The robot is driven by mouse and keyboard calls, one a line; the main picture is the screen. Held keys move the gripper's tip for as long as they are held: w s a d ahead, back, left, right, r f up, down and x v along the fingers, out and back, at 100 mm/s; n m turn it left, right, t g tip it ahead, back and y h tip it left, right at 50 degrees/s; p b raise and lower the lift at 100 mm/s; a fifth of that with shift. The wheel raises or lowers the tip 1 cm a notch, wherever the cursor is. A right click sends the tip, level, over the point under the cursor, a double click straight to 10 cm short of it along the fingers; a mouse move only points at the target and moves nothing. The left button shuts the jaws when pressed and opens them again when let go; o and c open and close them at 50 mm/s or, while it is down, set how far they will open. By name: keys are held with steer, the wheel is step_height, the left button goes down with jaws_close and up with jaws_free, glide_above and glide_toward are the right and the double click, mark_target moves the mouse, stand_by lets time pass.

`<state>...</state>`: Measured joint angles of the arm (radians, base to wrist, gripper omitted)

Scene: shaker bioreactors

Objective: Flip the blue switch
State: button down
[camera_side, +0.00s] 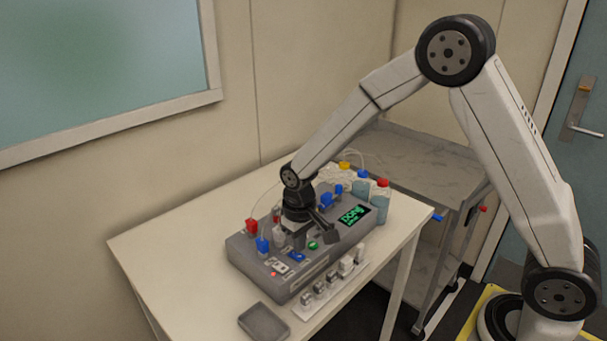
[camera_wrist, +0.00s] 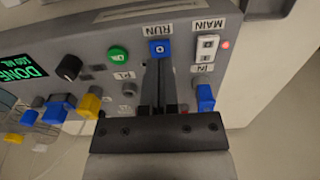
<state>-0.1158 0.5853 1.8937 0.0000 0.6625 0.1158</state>
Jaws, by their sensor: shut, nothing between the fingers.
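The blue switch (camera_wrist: 159,47) sits under the RUN label on the grey device panel in the wrist view. In the side view the blue switch (camera_side: 297,255) shows on the front part of the device. My gripper (camera_wrist: 158,64) is shut and empty, its fingertips at the lower edge of the blue switch in the picture; I cannot tell whether they touch it. In the side view my gripper (camera_side: 298,241) points down over the device, its tips partly hidden.
The grey device (camera_side: 240,255) stands on a pale table. A green button (camera_wrist: 118,55), a black knob (camera_wrist: 69,68) and a white MAIN switch (camera_wrist: 207,47) with a red light flank the blue switch. Blue and yellow connectors with tubes lie nearby. A small grey tray (camera_side: 263,322) sits at the table's front.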

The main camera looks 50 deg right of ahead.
steer(key=shift+f, duration=1.1)
stand_by(1.0)
steer(key=shift+r, duration=3.5)
steer(key=s+d+t, duration=0.1)
steer(key=s+d, duration=0.1)
steer(key=s, duration=0.5)
steer(key=s+d+t, duration=0.1)
steer(key=s+d, duration=0.2)
steer(key=s, duration=0.5)
steer(key=shift+r+t, duration=0.3)
steer(key=shift+r, duration=0.05)
steer(key=shift+w, duration=0.1)
